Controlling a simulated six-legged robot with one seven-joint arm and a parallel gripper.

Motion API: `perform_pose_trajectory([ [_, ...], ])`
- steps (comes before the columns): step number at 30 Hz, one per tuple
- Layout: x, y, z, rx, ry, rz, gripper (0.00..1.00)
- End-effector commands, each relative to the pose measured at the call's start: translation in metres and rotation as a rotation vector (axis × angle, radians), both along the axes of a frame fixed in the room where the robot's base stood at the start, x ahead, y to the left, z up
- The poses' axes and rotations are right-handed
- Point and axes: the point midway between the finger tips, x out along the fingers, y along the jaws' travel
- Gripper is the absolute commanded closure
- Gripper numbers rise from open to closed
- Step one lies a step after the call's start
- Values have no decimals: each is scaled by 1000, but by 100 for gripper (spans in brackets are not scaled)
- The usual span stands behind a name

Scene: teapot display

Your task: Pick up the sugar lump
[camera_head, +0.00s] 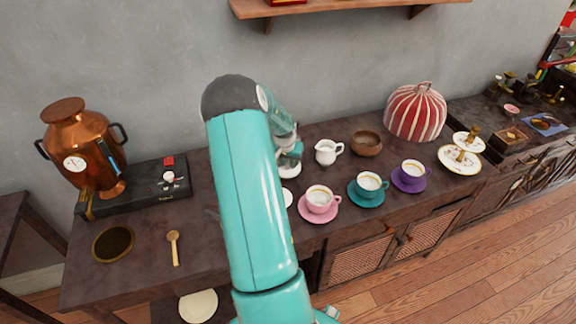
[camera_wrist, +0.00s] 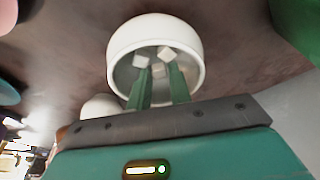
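Several white sugar lumps (camera_wrist: 167,53) lie in a white bowl (camera_wrist: 125,38) in the wrist view. My gripper (camera_wrist: 161,70) reaches into the bowl with its two green fingers apart. One lump (camera_wrist: 158,71) shows in the gap between the fingertips; another (camera_wrist: 140,61) is by the left fingertip. I cannot tell whether the fingers touch any lump. In the head view my gripper (camera_head: 289,160) is low over the white bowl (camera_head: 289,171), which it partly hides; the lumps do not show there.
A white jug (camera_head: 326,153) and a brown bowl (camera_head: 366,144) stand right of the gripper. Pink (camera_head: 319,202), teal (camera_head: 368,187) and purple (camera_head: 411,175) cups on saucers stand in front. A copper urn (camera_head: 80,140) and a wooden spoon (camera_head: 174,247) are at left. My arm hides the middle counter.

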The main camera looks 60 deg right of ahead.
Motion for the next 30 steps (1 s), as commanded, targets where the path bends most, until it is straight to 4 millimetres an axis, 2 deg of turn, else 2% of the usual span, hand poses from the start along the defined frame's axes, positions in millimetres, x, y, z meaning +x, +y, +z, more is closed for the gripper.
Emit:
perform_pose_trajectory([
  [2, 0, 0, 0, 0, 0, 0, 80],
  [6, 0, 0, 1, 0, 0, 0, 100],
  [22, 0, 0, 5, -1, 0, 0, 100],
  [26, 0, 0, 16, -2, -2, -1, 100],
  [30, 0, 2, 36, -2, -1, 1, 100],
])
